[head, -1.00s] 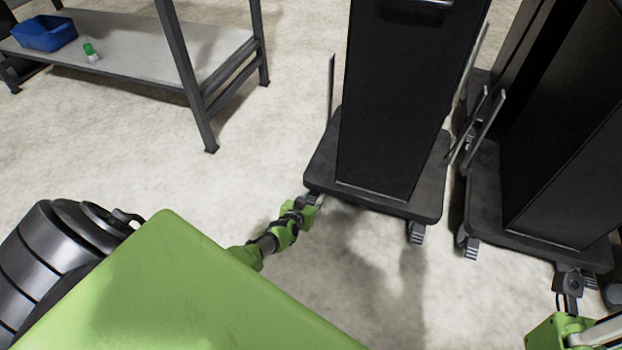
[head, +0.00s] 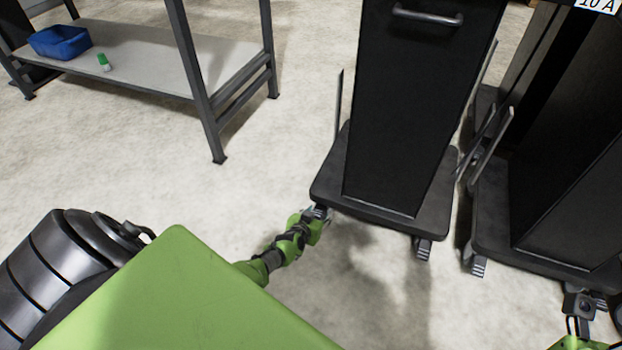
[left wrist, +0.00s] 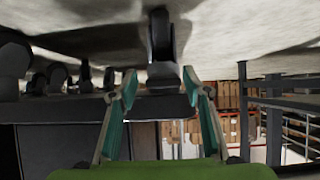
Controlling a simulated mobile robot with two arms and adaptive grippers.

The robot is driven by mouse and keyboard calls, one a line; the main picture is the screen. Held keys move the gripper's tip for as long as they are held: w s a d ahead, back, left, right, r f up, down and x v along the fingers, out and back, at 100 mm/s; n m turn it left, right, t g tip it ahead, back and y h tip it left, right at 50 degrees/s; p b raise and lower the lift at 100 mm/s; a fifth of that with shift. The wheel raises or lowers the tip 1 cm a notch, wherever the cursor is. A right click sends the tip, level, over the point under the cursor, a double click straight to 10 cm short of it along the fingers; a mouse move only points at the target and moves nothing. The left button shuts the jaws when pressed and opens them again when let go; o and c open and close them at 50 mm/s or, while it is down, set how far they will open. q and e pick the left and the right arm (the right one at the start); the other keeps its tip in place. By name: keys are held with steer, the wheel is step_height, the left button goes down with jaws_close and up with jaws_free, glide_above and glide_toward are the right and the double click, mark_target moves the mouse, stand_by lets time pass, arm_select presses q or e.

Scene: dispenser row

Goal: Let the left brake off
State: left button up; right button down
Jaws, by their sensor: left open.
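The black dispenser (head: 420,110) stands upright on a dark wheeled base (head: 385,212). Its front-left caster, with the left brake pedal (head: 318,211), is partly hidden by my left gripper (head: 322,216). In the left wrist view, which looks upside down, the caster wheel (left wrist: 161,36) and its grey pedal (left wrist: 162,72) lie ahead, in line with the gap between my open, empty fingers (left wrist: 158,100). I cannot tell whether a finger touches the pedal. The front-right caster (head: 422,248) shows a ridged pedal. My right gripper (head: 578,325) is at the lower right, cut by the frame edge.
A second black dispenser (head: 572,150) stands close on the right, with a narrow gap between the bases. A grey shelf table (head: 150,70) with a blue bin (head: 60,42) and a small green-capped bottle (head: 104,62) is at the upper left. Floor in front is clear.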

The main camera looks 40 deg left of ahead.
arm_select(q)
steer(key=shift+s+d+r, duration=0.3)
steer(key=shift+s+d, duration=0.1)
steer(key=shift+s, duration=0.05)
steer(key=a+v, duration=0.1)
steer(key=v, duration=0.9)
steer(key=shift+s+r, duration=0.2)
steer(key=shift+s, duration=0.1)
steer(key=shift+d, duration=0.1)
